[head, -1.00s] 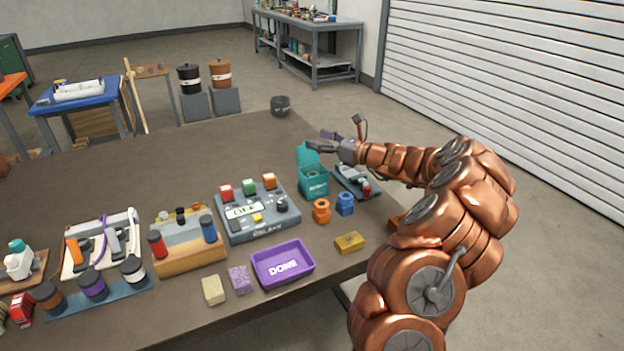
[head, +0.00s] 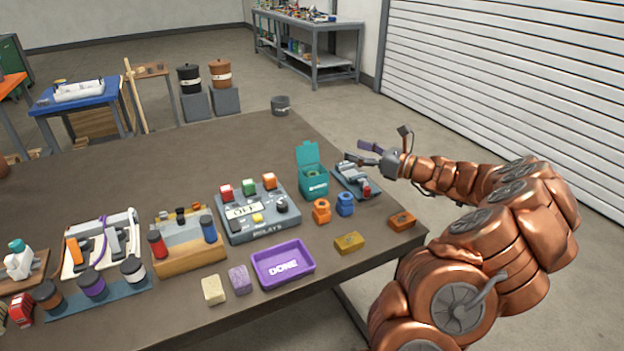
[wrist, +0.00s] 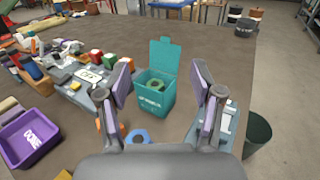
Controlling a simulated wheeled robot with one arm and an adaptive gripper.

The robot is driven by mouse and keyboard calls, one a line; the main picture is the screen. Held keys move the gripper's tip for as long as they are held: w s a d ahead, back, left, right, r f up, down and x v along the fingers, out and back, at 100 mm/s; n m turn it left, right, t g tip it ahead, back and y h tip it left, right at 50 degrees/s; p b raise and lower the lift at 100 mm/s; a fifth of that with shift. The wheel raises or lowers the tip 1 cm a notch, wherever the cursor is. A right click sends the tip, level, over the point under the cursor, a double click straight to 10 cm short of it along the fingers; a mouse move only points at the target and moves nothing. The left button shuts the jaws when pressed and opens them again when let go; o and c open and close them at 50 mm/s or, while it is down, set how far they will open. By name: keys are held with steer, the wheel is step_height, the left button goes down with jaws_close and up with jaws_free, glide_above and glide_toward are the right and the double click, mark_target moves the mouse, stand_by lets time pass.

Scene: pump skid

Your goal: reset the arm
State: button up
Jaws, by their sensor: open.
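My gripper (head: 362,152) is open and empty at the right edge of the table, above and beside the small grey device on a blue base (head: 354,181). My copper-coloured arm reaches in from the right. In the wrist view my gripper (wrist: 163,92) shows both fingers spread wide, with nothing between them. Beyond the fingers stands the teal box (wrist: 154,95) with its lid up and a greenish ring-shaped item inside. The same teal box (head: 313,183) stands left of my gripper in the head view, apart from it.
The relay panel (head: 258,226), purple DONE tray (head: 283,264), orange fitting (head: 321,211), blue fitting (head: 345,204), yellow block (head: 349,243) and orange block (head: 402,221) lie on the table (head: 120,170). A dark bin (wrist: 257,132) shows beside the table in the wrist view. The table's back middle is clear.

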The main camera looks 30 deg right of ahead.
stand_by(0.4)
steer(key=s+a+r+n+g+y+p, duration=0.1)
steer(key=a+r+n+g+y, duration=0.2)
steer(key=a, duration=0.7)
steer(key=s+a+r+n+g, duration=0.1)
steer(key=s+a+n+g, duration=0.15)
steer(key=a+n, duration=0.5)
steer(key=a+r+n+g+y+p, duration=0.15)
steer(key=a+g, duration=0.25)
steer(key=a, duration=0.7)
steer(key=s+a+f+n+g+h+p, duration=0.15)
steer(key=s+a+n+g, duration=0.35)
steer(key=s+a+n, duration=0.5)
steer(key=s+a+f+n+g+h, duration=0.2)
steer(key=s+a+g+h, duration=0.15)
steer(key=s, duration=0.65)
steer(key=s+d+f+n+h+p, duration=0.2)
steer(key=s+d+n+h, duration=0.4)
steer(key=s, duration=0.7)
steer(key=shift+s+d+n+h+p, duration=0.35)
steer(key=shift+d+h, duration=0.3)
steer(key=shift+d, duration=0.6)
steer(key=shift+o, duration=0.4)
steer(key=shift+w, duration=0.1)
